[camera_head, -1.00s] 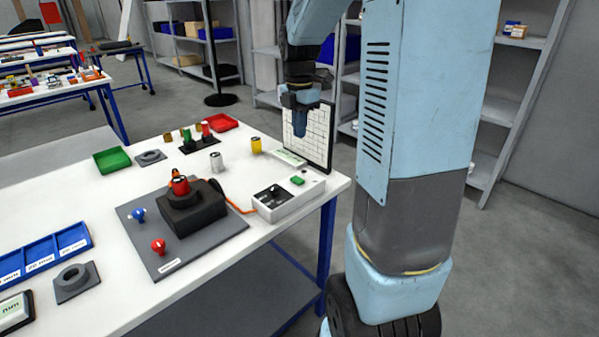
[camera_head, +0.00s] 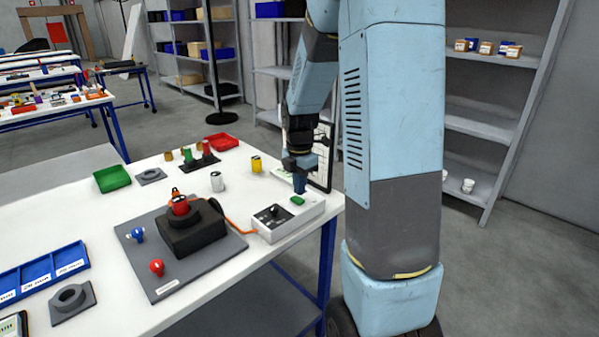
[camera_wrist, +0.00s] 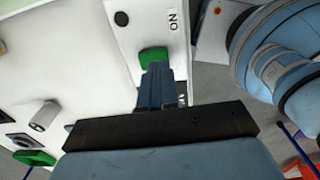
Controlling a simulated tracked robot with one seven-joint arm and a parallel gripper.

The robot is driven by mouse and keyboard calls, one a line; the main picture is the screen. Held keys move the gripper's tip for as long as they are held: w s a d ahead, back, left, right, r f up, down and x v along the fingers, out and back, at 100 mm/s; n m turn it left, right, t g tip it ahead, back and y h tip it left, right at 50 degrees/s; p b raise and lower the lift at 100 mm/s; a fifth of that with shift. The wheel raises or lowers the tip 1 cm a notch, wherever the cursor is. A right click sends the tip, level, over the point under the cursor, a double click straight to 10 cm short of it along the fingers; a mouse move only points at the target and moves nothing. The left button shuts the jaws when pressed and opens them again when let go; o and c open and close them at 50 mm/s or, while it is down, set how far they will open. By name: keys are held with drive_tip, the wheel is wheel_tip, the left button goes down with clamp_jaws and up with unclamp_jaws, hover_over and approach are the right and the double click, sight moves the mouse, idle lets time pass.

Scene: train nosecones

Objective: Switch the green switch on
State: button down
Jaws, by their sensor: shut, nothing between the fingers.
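The green switch (camera_head: 297,200) sits on top of a white control box (camera_head: 275,226) near the table's right edge. In the wrist view the green switch (camera_wrist: 153,57) lies just beyond my fingertips, beside the printed word "ON". My gripper (camera_head: 300,188) is shut and empty, pointing down just above the switch. It also shows in the wrist view (camera_wrist: 155,72), its fingers covering part of the box. I cannot tell whether the fingertips touch the switch. A black knob (camera_head: 273,210) is on the box's dark panel.
An orange cable (camera_head: 236,222) links the box to a black block (camera_head: 190,230) holding a red part (camera_head: 180,205) on a grey plate. A framed grid board stands behind my gripper. A yellow cylinder (camera_head: 257,164) and a grey cylinder (camera_head: 217,181) stand to the left.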

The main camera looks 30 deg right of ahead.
sight(297, 200)
drive_tip(key=shift+f, duration=1.05)
